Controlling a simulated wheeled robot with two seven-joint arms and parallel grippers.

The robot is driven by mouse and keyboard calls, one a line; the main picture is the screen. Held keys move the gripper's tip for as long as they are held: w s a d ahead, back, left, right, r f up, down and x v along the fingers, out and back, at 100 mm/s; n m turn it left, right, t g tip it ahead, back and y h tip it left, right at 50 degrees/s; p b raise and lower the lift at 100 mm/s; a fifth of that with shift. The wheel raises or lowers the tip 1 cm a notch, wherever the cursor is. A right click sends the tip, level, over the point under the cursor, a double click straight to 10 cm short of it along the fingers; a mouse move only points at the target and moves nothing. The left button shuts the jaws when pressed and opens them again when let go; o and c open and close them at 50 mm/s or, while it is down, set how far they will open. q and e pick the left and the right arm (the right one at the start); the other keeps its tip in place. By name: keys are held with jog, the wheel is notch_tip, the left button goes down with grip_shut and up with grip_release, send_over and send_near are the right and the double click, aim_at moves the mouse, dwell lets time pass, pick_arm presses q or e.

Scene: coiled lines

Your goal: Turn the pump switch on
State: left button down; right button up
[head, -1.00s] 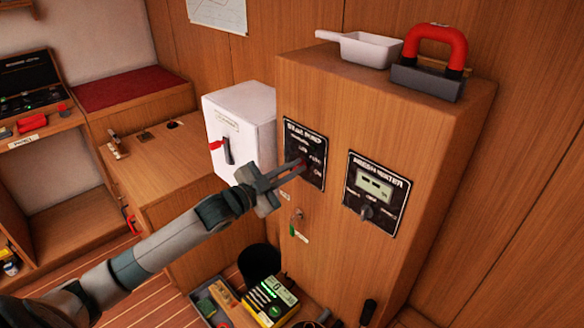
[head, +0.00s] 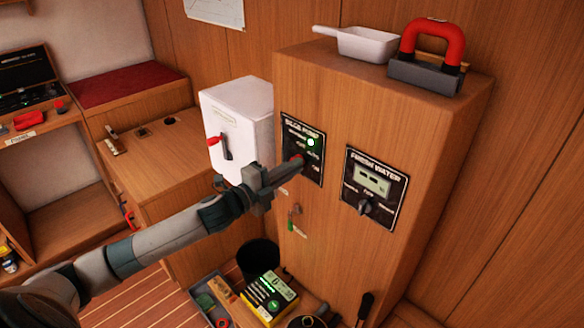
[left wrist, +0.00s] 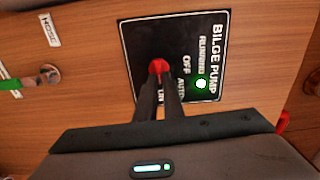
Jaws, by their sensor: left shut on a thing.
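The bilge pump panel (head: 304,147) is a black plate on the wooden cabinet front; it also shows in the left wrist view (left wrist: 190,40). It carries the words running, off, auto and on. Its red switch knob (left wrist: 159,67) is between my left fingertips. My left gripper (head: 296,161) is shut on the knob, and the fingers hide part of it; the gripper also shows in the left wrist view (left wrist: 159,78). A round lamp (head: 310,142) on the panel glows bright, and it shows beside the word running in the wrist view (left wrist: 201,84). My right gripper is not in view.
The fresh water panel (head: 375,188) with a display and dark knob is to the right. A white box (head: 240,110) with a red-tipped lever is to the left. A key with a green tag (head: 292,220) hangs below. A white scoop (head: 365,43) and red-handled block (head: 427,72) sit on top.

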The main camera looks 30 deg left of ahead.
pick_arm(q)
jog(key=shift+f+m, duration=0.1)
jog(key=shift+m, duration=0.2)
jog(key=c, duration=1.9)
grip_release()
jog(key=shift+o, duration=0.2)
